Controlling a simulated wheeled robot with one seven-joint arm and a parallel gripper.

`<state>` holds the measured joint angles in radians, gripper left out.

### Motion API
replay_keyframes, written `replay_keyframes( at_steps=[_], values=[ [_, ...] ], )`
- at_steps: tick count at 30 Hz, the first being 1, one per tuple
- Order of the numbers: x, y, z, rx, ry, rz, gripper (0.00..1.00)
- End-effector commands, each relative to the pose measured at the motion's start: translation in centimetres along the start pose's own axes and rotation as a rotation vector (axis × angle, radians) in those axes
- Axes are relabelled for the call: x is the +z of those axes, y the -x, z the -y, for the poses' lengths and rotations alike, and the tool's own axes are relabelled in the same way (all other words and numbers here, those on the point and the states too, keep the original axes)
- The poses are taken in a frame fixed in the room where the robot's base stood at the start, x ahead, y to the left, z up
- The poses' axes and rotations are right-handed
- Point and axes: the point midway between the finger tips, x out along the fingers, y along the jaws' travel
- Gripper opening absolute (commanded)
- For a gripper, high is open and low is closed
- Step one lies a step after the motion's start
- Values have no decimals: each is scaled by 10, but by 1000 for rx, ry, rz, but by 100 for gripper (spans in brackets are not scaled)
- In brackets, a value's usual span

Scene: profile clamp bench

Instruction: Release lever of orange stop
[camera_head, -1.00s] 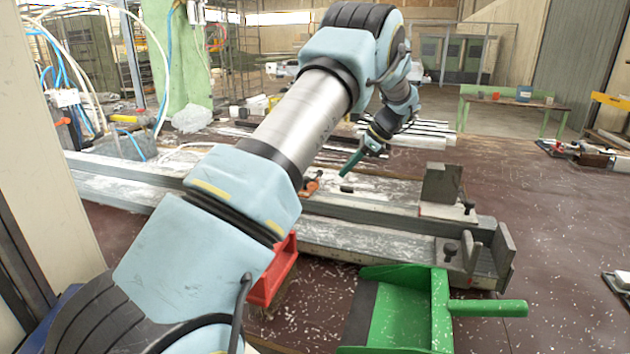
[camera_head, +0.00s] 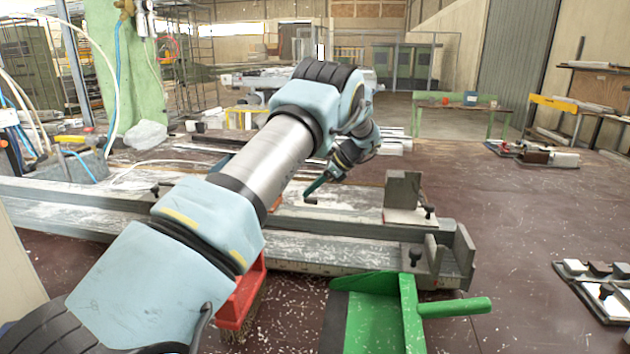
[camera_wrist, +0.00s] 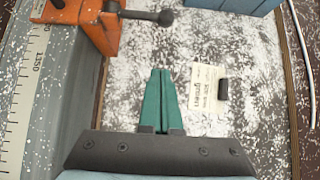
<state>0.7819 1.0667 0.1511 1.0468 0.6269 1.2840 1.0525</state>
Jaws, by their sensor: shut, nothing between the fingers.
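The orange stop (camera_wrist: 92,20) sits at the top left in the wrist view, against the scale rail. Its dark lever (camera_wrist: 138,14) sticks out to the right and ends in a round knob. My gripper (camera_wrist: 160,72) is shut and empty, its green fingers together. The fingertips are below the lever in the picture and apart from it. In the head view my gripper (camera_head: 312,198) hangs over the bench, and my arm hides most of the orange stop.
A scale rail (camera_wrist: 32,80) runs along the left in the wrist view. A paper label (camera_wrist: 207,88) with a small dark piece lies right of my fingers. In the head view, a grey end block (camera_head: 403,190), a green dustpan (camera_head: 375,320) and a red brush (camera_head: 240,300) are nearby.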

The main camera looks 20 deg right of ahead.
Motion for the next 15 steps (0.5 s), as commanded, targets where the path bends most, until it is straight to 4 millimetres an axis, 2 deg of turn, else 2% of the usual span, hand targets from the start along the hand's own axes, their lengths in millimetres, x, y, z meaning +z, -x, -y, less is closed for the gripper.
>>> replay_keyframes(
  at_steps=[7,8,9,12,15],
  values=[
    [3,-50,-1,4,-1,1,0],
    [5,-53,-1,3,-1,1,0],
    [15,-44,0,0,2,0,0],
    [27,-40,0,-1,2,-1,0],
    [34,-39,0,0,1,0,0]
  ],
)
